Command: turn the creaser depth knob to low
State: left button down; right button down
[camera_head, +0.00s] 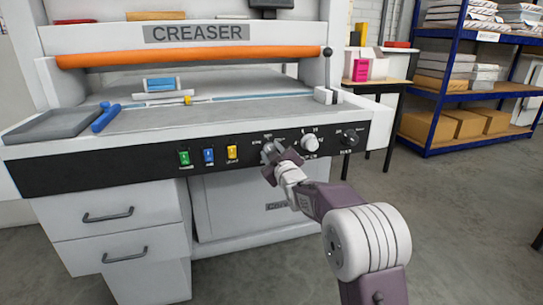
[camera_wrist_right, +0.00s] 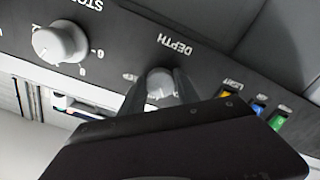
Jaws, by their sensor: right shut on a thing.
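The creaser (camera_head: 190,60) stands in front of me, with a black control panel (camera_head: 90,168) along its front edge. The depth knob (camera_wrist_right: 160,84) is a small light grey knob beside the word DEPTH, which reads upside down in the right wrist view. My right gripper (camera_head: 268,153) is at the panel, and its two fingers close on either side of this knob, also seen in the wrist view (camera_wrist_right: 158,92). In the head view the gripper hides most of the knob. I cannot read the knob's setting. My left gripper is not in view.
A white stop knob (camera_head: 310,142) and a black knob (camera_head: 349,138) sit right of my gripper. Green (camera_head: 184,158), blue (camera_head: 208,156) and yellow (camera_head: 232,153) switches sit left of it. A lever (camera_head: 327,70) rises at the table's right end. Drawers (camera_head: 110,225) are below.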

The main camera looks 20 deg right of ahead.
jog(key=shift+n+b, duration=0.9)
jog(key=shift+n, duration=1.3)
jog(key=c, duration=0.9)
grip_release()
jog(key=shift+s, duration=0.1)
jog(key=s+p, duration=0.2)
jog(key=s, duration=0.7)
jog(key=shift+d, duration=0.2)
